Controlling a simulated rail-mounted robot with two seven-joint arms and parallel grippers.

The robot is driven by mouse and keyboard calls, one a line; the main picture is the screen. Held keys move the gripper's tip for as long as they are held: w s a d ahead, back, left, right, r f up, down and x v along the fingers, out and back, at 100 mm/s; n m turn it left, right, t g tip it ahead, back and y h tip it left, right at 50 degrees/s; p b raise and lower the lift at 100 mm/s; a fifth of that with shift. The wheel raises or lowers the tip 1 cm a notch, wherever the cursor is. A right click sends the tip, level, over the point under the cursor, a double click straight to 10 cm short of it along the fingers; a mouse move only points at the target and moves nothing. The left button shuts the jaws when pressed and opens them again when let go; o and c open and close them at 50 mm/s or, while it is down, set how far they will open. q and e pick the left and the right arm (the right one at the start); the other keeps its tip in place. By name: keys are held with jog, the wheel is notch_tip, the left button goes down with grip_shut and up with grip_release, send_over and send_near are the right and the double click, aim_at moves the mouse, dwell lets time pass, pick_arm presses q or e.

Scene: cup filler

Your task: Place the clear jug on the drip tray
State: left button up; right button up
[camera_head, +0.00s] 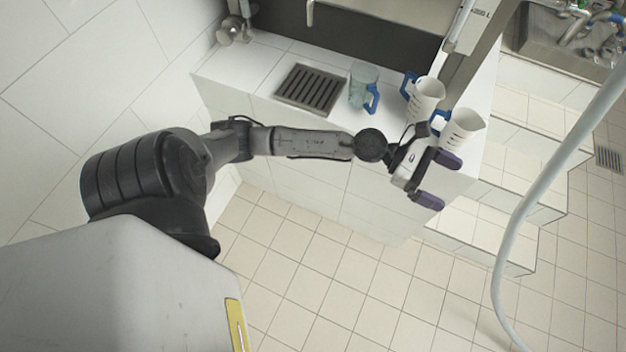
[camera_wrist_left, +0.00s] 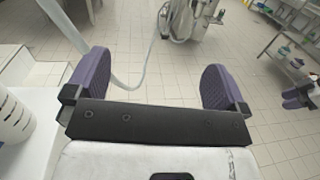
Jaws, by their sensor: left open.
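The clear jug (camera_head: 361,86), bluish and see-through with a blue handle, stands upright on the white tiled counter. The drip tray (camera_head: 309,89), a dark slatted grate set in the counter, lies just left of the jug and is bare. My left gripper (camera_head: 436,180) is open and empty, in front of the counter's edge, to the right of and nearer than the jug. Its two purple fingers also show in the left wrist view (camera_wrist_left: 157,85), with open floor between them. The jug and tray are not in the left wrist view.
Two white jugs with blue handles, one (camera_head: 427,97) beside the clear jug and one (camera_head: 463,129) nearer the counter's right end, stand close to my left gripper. A pale hose (camera_head: 530,195) hangs at the right. White tiled steps (camera_head: 497,235) adjoin the counter.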

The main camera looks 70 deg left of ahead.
pick_arm(q)
jog(key=s+a+f+m+y, duration=0.2)
jog(key=s+f+m+y, duration=0.3)
jog(key=m, duration=0.6)
jog(key=s+a+f+m+g+y, duration=0.1)
jog(key=s+f+m+y, duration=0.4)
jog(key=m, duration=0.6)
jog(key=s+a+f+m+y, duration=0.2)
jog(key=s+f+m+y, duration=0.3)
jog(key=m, duration=0.6)
jog(key=s+d+f+n+g, duration=0.2)
jog(key=s+g, duration=0.1)
jog(key=s, duration=0.3)
jog(key=s+d+f+n+g+h, duration=0.1)
jog(key=s+d+n+g, duration=0.1)
jog(key=s, duration=0.4)
jog(key=shift+s+d+f+n+g, duration=0.2)
jog(key=shift+d+f+n+g, duration=0.3)
jog(key=shift+g, duration=0.7)
jog(key=shift+a+r, duration=0.1)
jog(key=shift+a, duration=0.1)
